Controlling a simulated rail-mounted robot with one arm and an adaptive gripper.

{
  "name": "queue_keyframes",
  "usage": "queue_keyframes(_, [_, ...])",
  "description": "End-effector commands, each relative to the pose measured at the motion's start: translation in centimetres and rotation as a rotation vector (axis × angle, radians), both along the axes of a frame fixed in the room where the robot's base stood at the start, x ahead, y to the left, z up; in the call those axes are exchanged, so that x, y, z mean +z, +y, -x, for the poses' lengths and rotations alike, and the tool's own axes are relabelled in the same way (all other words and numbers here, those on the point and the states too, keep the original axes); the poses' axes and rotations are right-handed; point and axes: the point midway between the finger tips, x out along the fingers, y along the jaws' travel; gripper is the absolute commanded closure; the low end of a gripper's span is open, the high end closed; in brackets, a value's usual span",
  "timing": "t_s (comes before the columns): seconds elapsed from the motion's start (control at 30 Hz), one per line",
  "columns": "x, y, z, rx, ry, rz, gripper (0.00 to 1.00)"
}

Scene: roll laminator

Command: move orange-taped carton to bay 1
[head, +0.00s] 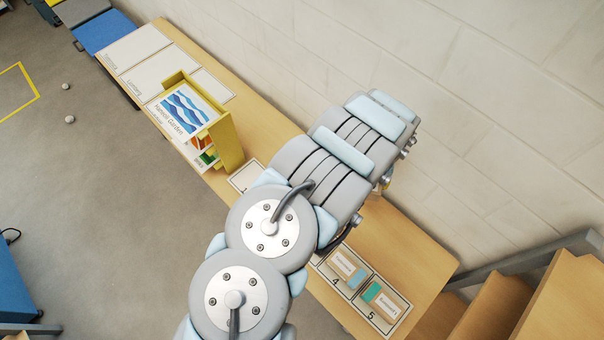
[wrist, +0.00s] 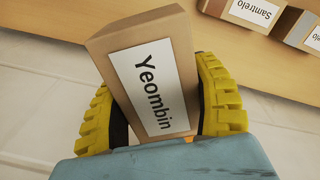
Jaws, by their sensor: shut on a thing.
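My gripper (wrist: 165,110), with ribbed yellow fingers, is shut on a brown carton (wrist: 122,50) in the wrist view. The carton is tilted, and its white label reads "Yeombin". A small orange patch shows at its lower edge, but I cannot tell whether that is tape. In the head view my arm hides most of the gripper and the carton. A bay card (head: 243,178) shows partly beside my arm; its number is not clear. The cards for bay 4 (head: 336,282) and bay 5 (head: 371,321) each hold a carton, with blue tape (head: 357,277) and green tape (head: 372,291).
A yellow holder (head: 229,145) with a picture panel (head: 184,110) stands on the long wooden bench (head: 425,262), left of my arm. White marked panels (head: 133,45) lie at the far left. The wall runs behind. In the wrist view a carton labelled "Samtrelo" (wrist: 232,13) lies at top right.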

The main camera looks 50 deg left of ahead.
Motion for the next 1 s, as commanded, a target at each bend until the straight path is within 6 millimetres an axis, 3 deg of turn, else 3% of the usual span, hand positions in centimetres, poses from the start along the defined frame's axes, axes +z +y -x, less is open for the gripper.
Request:
queue_keyframes(0.03, [-1.4, 2.5, 0.5, 0.069, -0.001, 0.002, 0.78])
queue_keyframes(0.1, [-2.4, 5.6, 1.4, 0.157, -0.003, 0.004, 0.78])
queue_keyframes(0.27, [-4.6, 12.4, 4.2, 0.351, -0.001, 0.006, 0.78])
queue_keyframes(0.47, [-7.5, 20.0, 9.2, 0.588, 0.006, 0.005, 0.78])
queue_keyframes(0.6, [-9.5, 24.7, 13.5, 0.749, 0.014, 0.003, 0.78])
queue_keyframes(0.8, [-11.6, 29.3, 19.2, 0.932, 0.027, 0.0, 0.78])
queue_keyframes(1.0, [-12.5, 31.4, 22.3, 1.022, 0.035, -0.003, 0.78])
